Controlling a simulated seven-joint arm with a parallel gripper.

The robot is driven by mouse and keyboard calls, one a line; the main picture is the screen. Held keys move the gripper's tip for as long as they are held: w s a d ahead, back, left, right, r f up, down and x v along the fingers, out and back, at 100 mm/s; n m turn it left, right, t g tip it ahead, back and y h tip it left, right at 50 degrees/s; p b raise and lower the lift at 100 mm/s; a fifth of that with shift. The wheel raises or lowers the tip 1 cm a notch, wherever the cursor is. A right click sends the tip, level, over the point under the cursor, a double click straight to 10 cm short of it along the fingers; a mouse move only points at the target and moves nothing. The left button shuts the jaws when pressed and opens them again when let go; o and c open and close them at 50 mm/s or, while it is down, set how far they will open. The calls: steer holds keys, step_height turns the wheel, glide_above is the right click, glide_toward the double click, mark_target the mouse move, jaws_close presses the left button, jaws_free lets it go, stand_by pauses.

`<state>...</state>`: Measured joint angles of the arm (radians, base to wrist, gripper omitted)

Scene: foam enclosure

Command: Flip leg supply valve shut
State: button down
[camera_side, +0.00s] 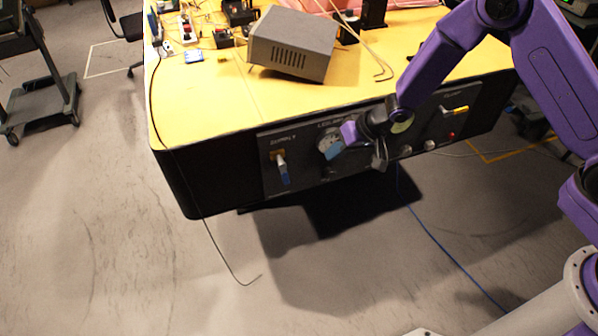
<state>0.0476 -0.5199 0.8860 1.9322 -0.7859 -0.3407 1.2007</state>
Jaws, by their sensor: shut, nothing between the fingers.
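The supply valve (281,167) is at the left end of the dark panel, under a label that reads SUPPLY. It has a yellowish base and a blue-tipped lever that hangs down, tilted slightly right. My gripper (379,158) is in front of the middle of the panel, to the right of the supply valve and apart from it. It is shut and empty, and its fingers are small and partly hidden by the wrist. A light blue piece shows at its left, and I cannot tell what it belongs to.
A round gauge (328,138) is right of the valve, partly covered by my wrist. A yellow lever (455,111) and red button are farther right. A grey box (292,44) sits on the yellow tabletop (205,95). Floor in front is mostly clear; a black cable hangs left.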

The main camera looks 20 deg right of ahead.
mark_target(283, 170)
steer(key=w+a+f, duration=0.3)
steer(key=a+f, duration=0.5)
steer(key=shift+w, duration=0.2)
steer(key=shift+a+f, duration=0.15)
steer(key=shift+a, duration=0.05)
stand_by(0.3)
steer(key=shift+a+f+y, duration=0.2)
steer(key=shift+a+y, duration=0.2)
steer(key=shift+a, duration=0.3)
steer(key=shift+s, duration=0.1)
